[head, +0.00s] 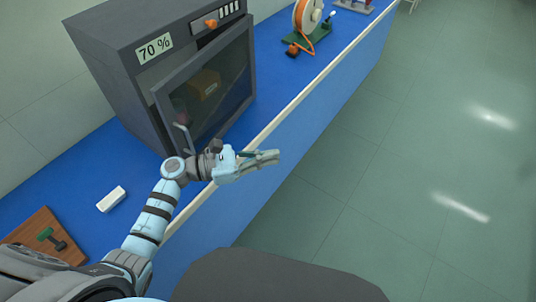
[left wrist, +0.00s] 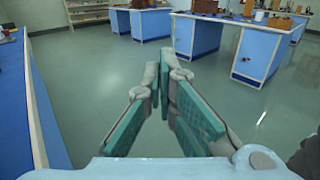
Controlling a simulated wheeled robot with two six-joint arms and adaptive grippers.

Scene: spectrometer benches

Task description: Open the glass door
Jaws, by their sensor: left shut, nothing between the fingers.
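The grey cabinet (head: 108,62) stands on the blue bench, with a "70 %" label on its front. Its glass door (head: 228,72) has a dark frame and a pale bar handle (head: 183,138) low on its left side. A brown box shows behind the glass. My left gripper (head: 276,157) is shut and empty, out past the bench edge, right of the handle and apart from it. In the left wrist view its fingertips (left wrist: 160,78) meet, pointing at the open floor. My right gripper is not in view.
A white block (head: 111,199) and a wooden board (head: 42,238) lie on the bench at left. A reel on a green stand (head: 307,22) stands beyond the cabinet. The floor right of the bench is clear. Other blue benches (left wrist: 262,48) stand farther off.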

